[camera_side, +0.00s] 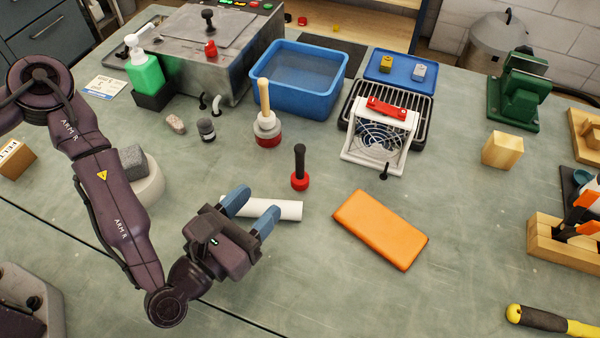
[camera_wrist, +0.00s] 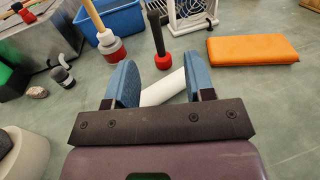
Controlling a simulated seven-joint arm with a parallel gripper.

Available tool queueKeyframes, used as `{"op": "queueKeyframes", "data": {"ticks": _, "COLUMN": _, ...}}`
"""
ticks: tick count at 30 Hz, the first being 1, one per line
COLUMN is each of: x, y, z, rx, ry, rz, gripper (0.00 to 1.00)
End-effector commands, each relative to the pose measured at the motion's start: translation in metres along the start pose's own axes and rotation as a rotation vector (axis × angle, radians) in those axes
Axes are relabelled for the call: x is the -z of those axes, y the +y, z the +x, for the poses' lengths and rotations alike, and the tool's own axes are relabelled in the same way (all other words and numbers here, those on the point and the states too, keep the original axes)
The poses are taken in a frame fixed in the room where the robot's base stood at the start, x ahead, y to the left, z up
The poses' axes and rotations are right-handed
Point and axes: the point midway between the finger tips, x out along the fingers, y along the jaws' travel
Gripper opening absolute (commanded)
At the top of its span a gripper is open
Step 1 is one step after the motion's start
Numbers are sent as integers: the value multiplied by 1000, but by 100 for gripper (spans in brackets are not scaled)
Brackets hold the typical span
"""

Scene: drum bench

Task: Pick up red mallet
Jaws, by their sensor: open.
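The red mallet (camera_side: 299,181) stands upright on the bench, red head down and black handle up, near the middle of the side view. In the wrist view its red head (camera_wrist: 163,61) shows just beyond my fingertips, roughly between them. My gripper (camera_side: 250,206) is open, with two blue fingers apart and nothing held. It is short of the mallet, to its lower left in the side view. A white cylinder (camera_side: 288,210) lies on the bench by the fingers, partly hidden behind them.
An orange block (camera_side: 381,229) lies right of the mallet. A wooden-handled tool with a red and white base (camera_side: 267,129) stands behind it. A white fan frame (camera_side: 378,143) and a blue bin (camera_side: 297,85) stand farther back. Bench between gripper and mallet holds only the cylinder.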

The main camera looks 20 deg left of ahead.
Motion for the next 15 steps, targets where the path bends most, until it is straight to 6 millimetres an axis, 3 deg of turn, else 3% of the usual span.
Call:
{"op": "queueKeyframes", "data": {"ticks": 9, "x": 0, "y": 2, "z": 56, "rx": -5, "ry": -4, "rz": 0, "gripper": 49}}
{"op": "queueKeyframes", "data": {"ticks": 15, "x": 1, "y": 2, "z": 74, "rx": -2, "ry": -1, "rz": 1, "gripper": 49}}
